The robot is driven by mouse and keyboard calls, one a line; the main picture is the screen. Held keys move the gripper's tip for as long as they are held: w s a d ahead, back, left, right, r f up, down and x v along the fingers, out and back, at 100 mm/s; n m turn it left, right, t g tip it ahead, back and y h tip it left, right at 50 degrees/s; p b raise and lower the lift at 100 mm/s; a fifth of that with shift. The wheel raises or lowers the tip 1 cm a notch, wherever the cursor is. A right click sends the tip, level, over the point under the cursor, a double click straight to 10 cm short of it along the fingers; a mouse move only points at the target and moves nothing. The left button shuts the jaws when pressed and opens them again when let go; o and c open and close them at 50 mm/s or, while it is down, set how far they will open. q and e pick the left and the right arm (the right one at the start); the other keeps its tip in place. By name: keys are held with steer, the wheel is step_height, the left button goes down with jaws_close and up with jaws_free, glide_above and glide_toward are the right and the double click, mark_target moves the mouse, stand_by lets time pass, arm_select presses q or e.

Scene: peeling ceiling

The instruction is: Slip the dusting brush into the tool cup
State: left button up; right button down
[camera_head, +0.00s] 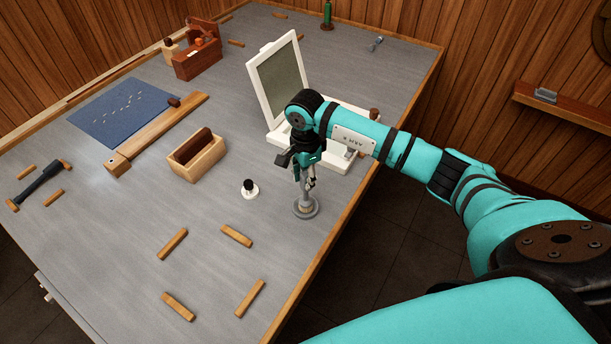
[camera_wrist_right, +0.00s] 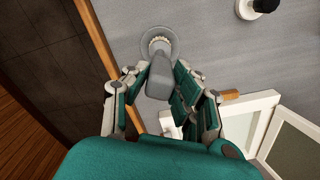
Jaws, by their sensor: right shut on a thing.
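The dusting brush has a grey handle and pale bristles. In the right wrist view its handle (camera_wrist_right: 160,78) is between my right gripper's fingers (camera_wrist_right: 165,90), with the bristles pointing away from the gripper. In the head view my right gripper (camera_head: 310,183) is shut on the brush and holds it about upright, bristle end down, near the table's right edge. A grey round piece with a wide rim, which looks like the tool cup (camera_head: 297,212), is directly below; it also shows in the wrist view (camera_wrist_right: 174,36). I cannot tell how deep the bristles are in it. My left gripper is out of view.
A white stand with a tilted panel (camera_head: 256,82) is just behind my right gripper. A white disc with a black knob (camera_head: 249,190) is to the left. A wooden box (camera_head: 200,165), a blue mat (camera_head: 105,125) and several wooden sticks lie farther left and in front.

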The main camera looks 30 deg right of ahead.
steer(key=shift+f+b, duration=0.4)
steer(key=shift+f, duration=0.05)
steer(key=c, duration=1)
jaws_free()
step_height(320, 180, up, 12)
steer(key=shift+f, duration=0.1)
step_height(320, 180, up, 4)
steer(key=shift+r+p, duration=0.1)
steer(key=shift+p, duration=0.95)
